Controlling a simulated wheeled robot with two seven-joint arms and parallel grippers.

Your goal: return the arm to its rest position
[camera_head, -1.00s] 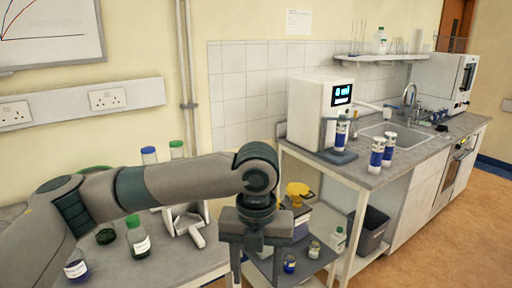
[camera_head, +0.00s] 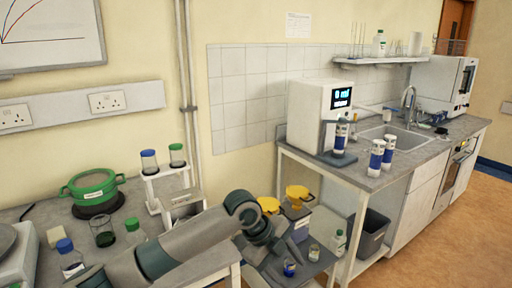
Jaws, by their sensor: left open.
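My left arm (camera_head: 190,245) comes in low from the bottom left and reaches over the right edge of the left bench. My left gripper (camera_head: 268,245) is at its end, over the low shelf between the two benches. It is open, and I see nothing held in it. My right gripper is not in view.
A green pot (camera_head: 92,190), a rack with bottles (camera_head: 165,180) and a blue-capped bottle (camera_head: 70,258) stand on the left bench. Yellow-topped containers (camera_head: 297,195) and small jars (camera_head: 289,267) are close to my gripper. White-and-blue canisters (camera_head: 376,160) stand on the right bench.

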